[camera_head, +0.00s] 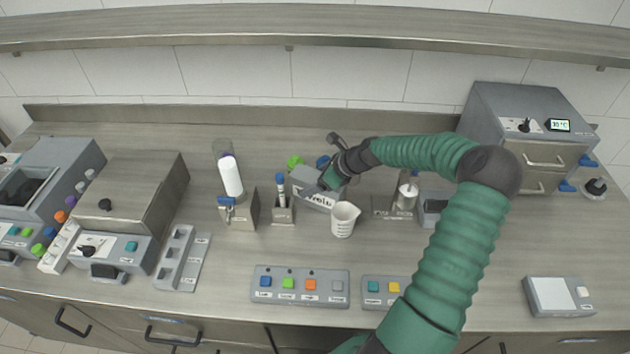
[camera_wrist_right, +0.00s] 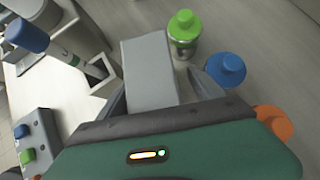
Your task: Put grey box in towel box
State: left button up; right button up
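A grey box (camera_wrist_right: 150,75) lies between the two fingers of my right gripper (camera_wrist_right: 160,92) in the right wrist view. The right finger is splayed and looks apart from the box; the left finger lies along its edge. In the head view a grey box with a dark-lettered front label (camera_head: 316,201) stands mid-counter, and my right gripper (camera_head: 328,184) is right over it. The label is hard to read. I cannot tell whether both views show the same box, and I cannot make out a separate towel box. My left gripper is not in view.
A white beaker (camera_head: 344,219) stands close in front of the labelled box. A tube holder (camera_head: 283,214) stands to its left. Green-capped (camera_wrist_right: 184,28) and blue-capped (camera_wrist_right: 226,70) bottles stand close to the gripper. A button panel (camera_head: 300,287) is nearer the front edge.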

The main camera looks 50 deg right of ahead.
jog(key=shift+a+r, duration=0.25)
jog(key=shift+r, duration=0.05)
jog(key=v, duration=0.9)
jog(key=shift+s+d+p, duration=0.25)
jog(key=shift+d+p, duration=0.1)
jog(key=shift+d, duration=0.1)
jog(key=shift+o, duration=0.4)
jog(key=r, duration=0.1)
jog(key=s+r+p, duration=0.1)
jog(key=shift+s+a+r, duration=0.1)
jog(key=shift+s+r, duration=0.15)
jog(key=shift+r, duration=0.1)
jog(key=shift+t, duration=0.4)
jog(key=p+x, duration=0.2)
jog(key=p, duration=0.2)
jog(key=p+x, duration=0.3)
jog(key=p, duration=0.2)
jog(key=s+f+p+x, duration=0.1)
jog(key=p+x, duration=0.2)
jog(key=p, duration=0.2)
jog(key=shift+w+f, duration=0.1)
jog(key=shift+f, duration=0.1)
jog(key=shift+w+a, duration=0.1)
jog(key=shift+w, duration=0.1)
jog(key=shift+r, duration=0.15)
jog(key=shift+c, duration=0.3)
grip_shut()
